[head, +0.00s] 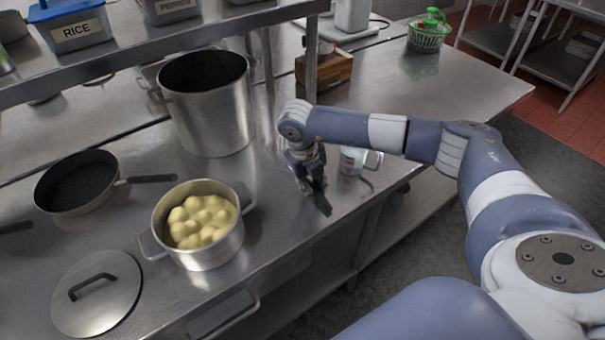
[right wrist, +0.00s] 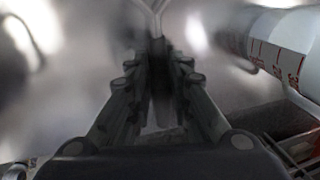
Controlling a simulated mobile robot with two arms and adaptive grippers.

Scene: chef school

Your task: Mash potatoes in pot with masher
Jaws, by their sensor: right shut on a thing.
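The pot (head: 212,255) stands on the steel counter, full of pale, whole-looking potatoes (head: 198,212). My right gripper (head: 317,188) is low over the counter near its front edge, to the right of the pot. In the right wrist view its fingers (right wrist: 156,65) are shut around a dark, narrow piece, which looks like the masher's handle. Thin metal wires of the masher (right wrist: 154,8) fork out beyond the fingertips. The masher's head is not clearly visible. My left gripper is not in view.
A measuring jug (head: 351,163) stands close beside my right gripper; its red marks show in the right wrist view (right wrist: 285,55). A tall stockpot (head: 212,120) stands behind the pot. A frying pan (head: 78,183) and lid (head: 97,293) lie left. A shelf (head: 170,42) overhangs the back.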

